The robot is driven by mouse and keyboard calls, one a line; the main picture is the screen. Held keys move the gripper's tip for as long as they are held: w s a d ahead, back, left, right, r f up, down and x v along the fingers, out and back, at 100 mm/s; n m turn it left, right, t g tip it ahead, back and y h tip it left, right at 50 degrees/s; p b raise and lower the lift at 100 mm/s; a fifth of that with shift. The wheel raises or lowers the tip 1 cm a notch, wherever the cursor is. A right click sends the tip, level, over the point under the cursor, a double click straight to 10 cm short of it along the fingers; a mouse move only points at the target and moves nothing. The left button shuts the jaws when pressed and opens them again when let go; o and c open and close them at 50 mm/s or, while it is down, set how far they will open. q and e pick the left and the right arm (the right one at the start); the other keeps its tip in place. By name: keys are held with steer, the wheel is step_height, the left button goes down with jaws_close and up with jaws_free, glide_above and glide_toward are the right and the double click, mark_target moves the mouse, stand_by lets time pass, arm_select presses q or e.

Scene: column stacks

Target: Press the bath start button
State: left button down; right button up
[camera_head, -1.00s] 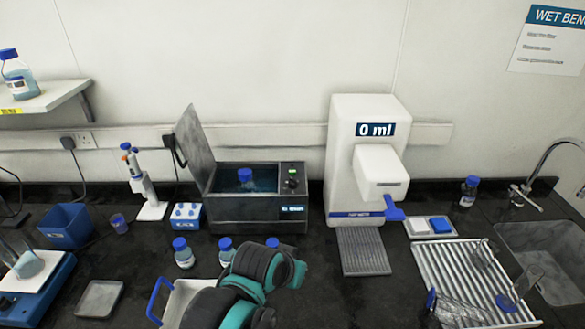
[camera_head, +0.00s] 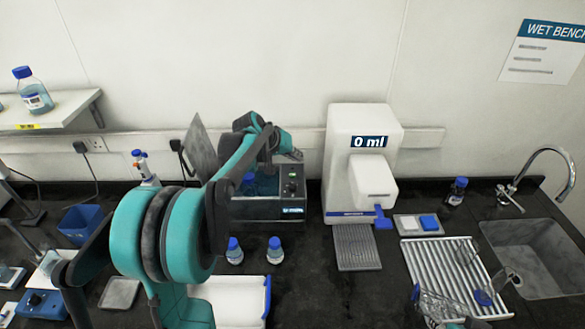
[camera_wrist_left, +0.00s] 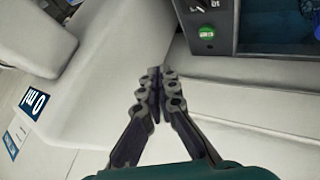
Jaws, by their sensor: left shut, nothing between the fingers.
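The bath (camera_head: 258,208) is a dark box against the back wall with its grey lid (camera_head: 200,148) raised. A blue-capped bottle (camera_head: 249,182) stands in it. Its control panel (camera_head: 292,188) with a dark knob is at the right end. In the left wrist view the round green button (camera_wrist_left: 206,32) shows on the panel (camera_wrist_left: 204,20). My left gripper (camera_head: 293,154) is above and behind the panel, seen small in the head view. In the left wrist view its fingers (camera_wrist_left: 155,77) are shut and empty, apart from the button. My right gripper is not in view.
A white dispenser (camera_head: 365,150) reading 0 ml stands close to the right of the bath. Two blue-capped bottles (camera_head: 234,252) stand in front of the bath. A drying rack (camera_head: 440,262) and sink (camera_head: 535,255) lie to the right.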

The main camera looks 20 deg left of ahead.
arm_select(q)
steer(key=p, duration=0.2)
glide_above(291, 175)
steer(key=shift+f+h+b, duration=0.1)
steer(key=shift+h+b, duration=0.2)
steer(key=shift+s+f, duration=0.1)
step_height(291, 175, down, 9)
steer(key=b, duration=0.6)
steer(key=shift+r, duration=0.2)
stand_by(1.0)
steer(key=shift+f, duration=0.4)
steer(key=shift+f+b, duration=0.45)
steer(key=shift+b, duration=0.1)
stand_by(0.4)
steer(key=shift+r, duration=0.15)
steer(key=shift+r+p, duration=0.55)
steer(key=shift+r, duration=0.2)
